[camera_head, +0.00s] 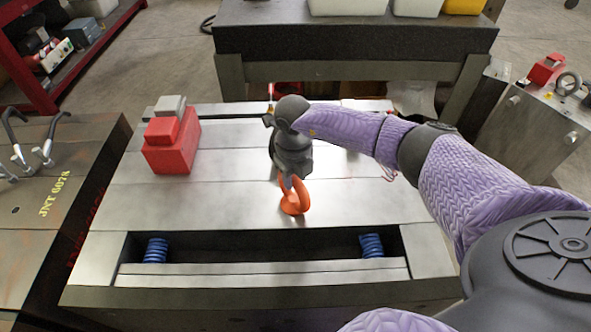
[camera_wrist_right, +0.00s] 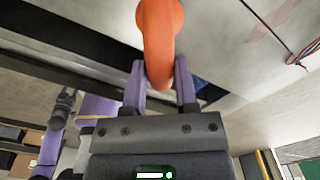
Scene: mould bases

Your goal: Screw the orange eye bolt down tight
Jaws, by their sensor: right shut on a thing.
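The orange eye bolt (camera_head: 295,197) stands on the top plate of the mould base (camera_head: 235,205), just behind its front slot. Its ring looks upright or slightly tilted; its threaded part is hidden, so I cannot tell how deep it sits. My right gripper (camera_head: 288,183) reaches it from behind and above, with its fingers at the ring. In the right wrist view, the two fingers (camera_wrist_right: 160,85) are shut on the orange ring (camera_wrist_right: 160,35), one on each side. My left gripper is not in view.
Red blocks with a grey piece (camera_head: 172,140) stand at the plate's back left. Blue springs (camera_head: 156,250) sit in the front slot. Another mould base (camera_head: 50,200) is at left, and a metal block with a grey eye bolt (camera_head: 530,125) at right. A dark bench (camera_head: 350,40) stands behind.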

